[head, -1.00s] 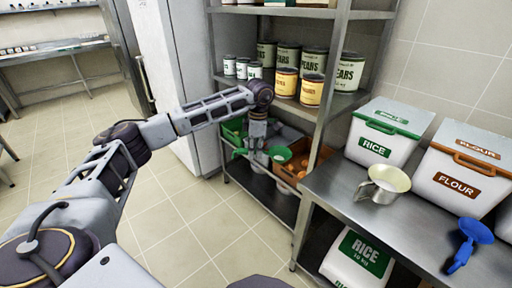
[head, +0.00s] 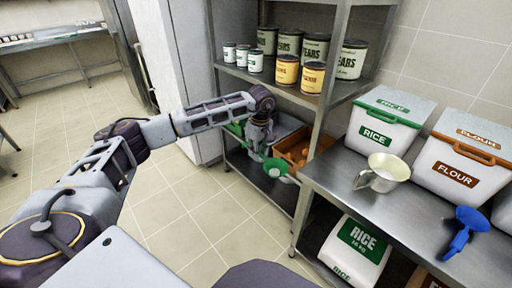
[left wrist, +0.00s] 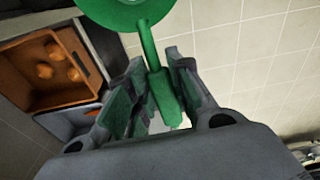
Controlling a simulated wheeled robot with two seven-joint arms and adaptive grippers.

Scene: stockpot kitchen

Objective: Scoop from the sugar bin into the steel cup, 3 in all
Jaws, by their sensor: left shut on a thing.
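A steel cup (head: 388,166) with a side handle stands upright on the steel counter, in front of the rice bin. My left gripper (head: 264,153) is shut on the handle of a green scoop (head: 277,168), out over the floor beside the lower shelf and well left of the cup. In the left wrist view the green handle (left wrist: 152,58) runs between the finger pads (left wrist: 150,95), and part of the round scoop head is cut off at the top. No bin with a readable sugar label shows; a pale bin is cut off at the right edge. My right gripper is out of view.
The rice bin (head: 383,123) and flour bin (head: 463,165) stand lidded on the counter (head: 335,180). A blue scoop (head: 462,230) lies on its right side. A shelf rack with cans and an orange crate (head: 293,148) is behind my gripper. The floor to the left is clear.

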